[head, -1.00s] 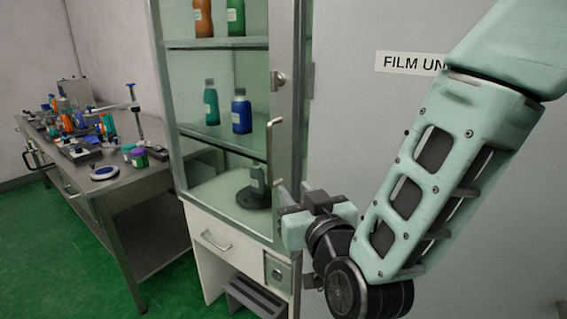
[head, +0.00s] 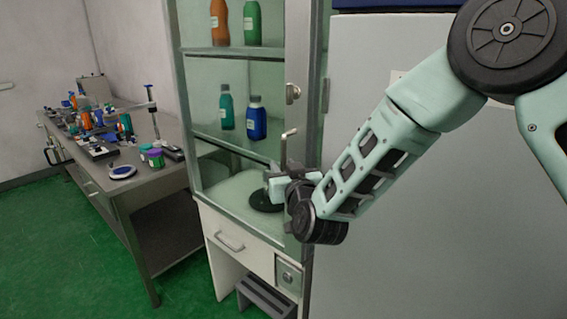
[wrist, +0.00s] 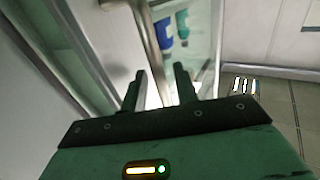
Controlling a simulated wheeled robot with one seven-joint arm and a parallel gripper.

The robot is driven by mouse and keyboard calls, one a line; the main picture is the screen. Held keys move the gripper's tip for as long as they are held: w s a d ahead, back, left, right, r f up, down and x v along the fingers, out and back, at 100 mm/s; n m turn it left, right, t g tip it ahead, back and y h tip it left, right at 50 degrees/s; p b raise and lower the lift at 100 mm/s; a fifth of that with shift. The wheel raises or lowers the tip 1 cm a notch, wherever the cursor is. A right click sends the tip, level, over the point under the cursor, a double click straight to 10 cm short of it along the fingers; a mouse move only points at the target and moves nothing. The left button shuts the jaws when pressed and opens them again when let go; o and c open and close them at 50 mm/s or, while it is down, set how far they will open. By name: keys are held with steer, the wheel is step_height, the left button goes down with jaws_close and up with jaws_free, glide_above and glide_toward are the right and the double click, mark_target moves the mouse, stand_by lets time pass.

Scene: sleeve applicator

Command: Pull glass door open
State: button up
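The glass door (head: 235,160) fronts a tall cabinet and looks shut, with bottles showing through it. Its metal bar handle (head: 284,146) stands upright near the door's right edge; its lower part is hidden by my gripper (head: 275,182). In the wrist view the handle (wrist: 151,50) runs down between the two fingers of my gripper (wrist: 159,88). The fingers stand apart with a gap on either side of the bar, so my gripper looks open around it. Whether either finger touches the bar is not clear.
A latch or lock (head: 292,93) sits on the door frame above the handle. A white drawer (head: 232,240) and a grey step stool (head: 265,299) are below. A cluttered metal workbench (head: 140,182) stands to the left. Green floor (head: 60,260) in front is clear.

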steer(key=shift+w+a, duration=0.15)
steer(key=shift+w, duration=0.3)
jaws_close()
steer(key=shift+s+a, duration=0.1)
